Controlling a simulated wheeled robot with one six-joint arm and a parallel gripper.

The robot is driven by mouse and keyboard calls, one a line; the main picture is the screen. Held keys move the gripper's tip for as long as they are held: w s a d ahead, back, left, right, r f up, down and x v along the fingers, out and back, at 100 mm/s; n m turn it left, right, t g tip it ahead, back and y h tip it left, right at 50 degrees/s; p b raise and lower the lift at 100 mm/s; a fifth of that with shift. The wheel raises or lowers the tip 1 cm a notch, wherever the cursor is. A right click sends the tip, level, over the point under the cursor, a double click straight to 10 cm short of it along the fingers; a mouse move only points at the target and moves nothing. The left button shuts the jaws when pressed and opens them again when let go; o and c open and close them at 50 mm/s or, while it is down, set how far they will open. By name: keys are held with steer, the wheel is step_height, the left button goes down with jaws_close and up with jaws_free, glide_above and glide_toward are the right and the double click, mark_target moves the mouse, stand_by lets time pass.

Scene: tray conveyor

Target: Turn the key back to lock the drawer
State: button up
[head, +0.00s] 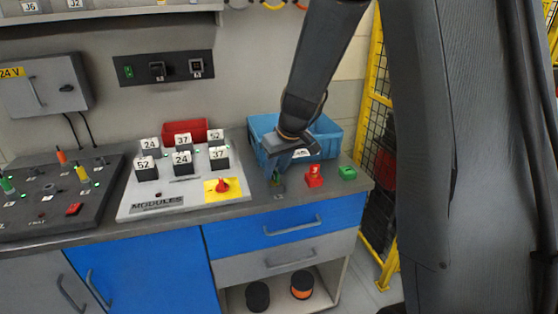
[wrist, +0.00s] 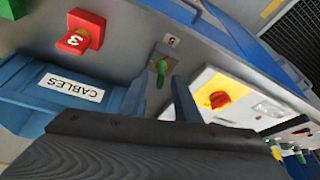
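A green key (wrist: 162,69) stands in a small plate marked 5 (wrist: 171,42) near the front of the bench top. In the head view the key (head: 276,177) is partly hidden by my gripper. My gripper (wrist: 160,86) is above the plate with its two fingers apart, one on each side of the key. Gaps show between the fingers and the key; I cannot tell whether either touches. The blue drawer (head: 285,222) below the bench top appears closed. I cannot tell from the key which way the lock is set.
A red block marked 3 (wrist: 80,36) and a green block (head: 347,172) stand right of the key in the head view. A blue bin labelled CABLES (head: 332,137) is behind. The MODULES panel (head: 138,197) with a red knob on yellow (head: 223,186) lies left.

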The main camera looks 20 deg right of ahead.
steer(key=shift+w+a+f, duration=0.1)
steer(key=shift+w+f, duration=0.15)
steer(key=shift+f, duration=0.4)
jaws_close()
